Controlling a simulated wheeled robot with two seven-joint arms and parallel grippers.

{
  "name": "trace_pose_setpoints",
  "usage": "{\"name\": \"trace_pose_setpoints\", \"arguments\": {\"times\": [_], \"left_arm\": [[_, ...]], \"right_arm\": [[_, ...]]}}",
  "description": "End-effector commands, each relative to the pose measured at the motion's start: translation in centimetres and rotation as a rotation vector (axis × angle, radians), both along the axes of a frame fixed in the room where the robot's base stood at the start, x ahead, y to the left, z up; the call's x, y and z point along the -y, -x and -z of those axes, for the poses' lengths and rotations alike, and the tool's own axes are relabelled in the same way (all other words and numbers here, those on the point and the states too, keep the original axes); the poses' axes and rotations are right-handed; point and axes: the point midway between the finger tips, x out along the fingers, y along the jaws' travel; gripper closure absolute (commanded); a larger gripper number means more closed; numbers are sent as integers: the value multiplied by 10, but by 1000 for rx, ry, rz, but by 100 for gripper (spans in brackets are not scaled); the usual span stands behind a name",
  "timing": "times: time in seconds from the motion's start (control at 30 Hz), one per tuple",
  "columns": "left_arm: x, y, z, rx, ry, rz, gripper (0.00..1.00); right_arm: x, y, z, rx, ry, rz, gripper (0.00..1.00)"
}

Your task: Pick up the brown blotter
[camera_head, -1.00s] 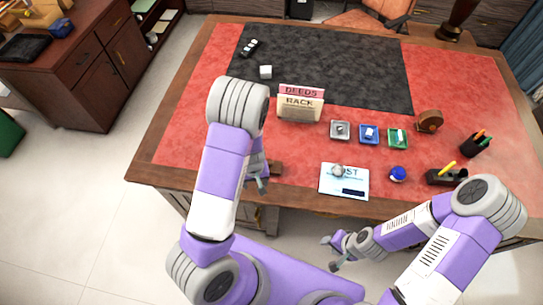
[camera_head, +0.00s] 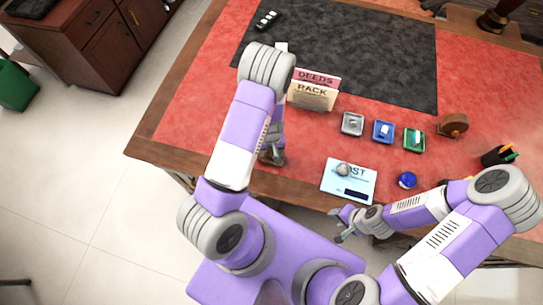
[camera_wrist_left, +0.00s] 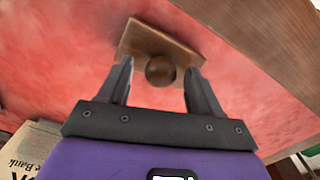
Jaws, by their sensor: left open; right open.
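The brown blotter, a wooden block with a round dark knob (camera_wrist_left: 160,70), lies on the red leather near the desk's front edge in the left wrist view. My left gripper (camera_wrist_left: 157,78) is open, pointing down, with its fingers on either side of the knob. I cannot tell whether the fingers touch it. In the head view my left gripper (camera_head: 272,157) is at the front edge and largely hides the blotter. My right gripper (camera_head: 343,228) is open and empty, in front of the desk's edge.
A letter rack (camera_head: 312,95) stands behind my left arm. A blue-white card (camera_head: 335,182) with a grey round item lies to the right. Red leather left of my arm is clear.

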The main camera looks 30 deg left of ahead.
Motion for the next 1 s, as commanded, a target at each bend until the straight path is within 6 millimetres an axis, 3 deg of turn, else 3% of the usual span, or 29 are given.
{"name": "trace_pose_setpoints", "arguments": {"times": [0.3, 0.73, 1.0], "left_arm": [[0, 0, 8, 1, 1, -1, 36], [0, 0, 8, 1, 0, 0, 100], [0, -1, 6, 3, 1, 0, 100]], "right_arm": [[0, 0, 1, 0, 0, 0, 58], [0, 0, 1, 0, 0, 0, 58], [0, 0, 1, 0, 0, 0, 58]]}}
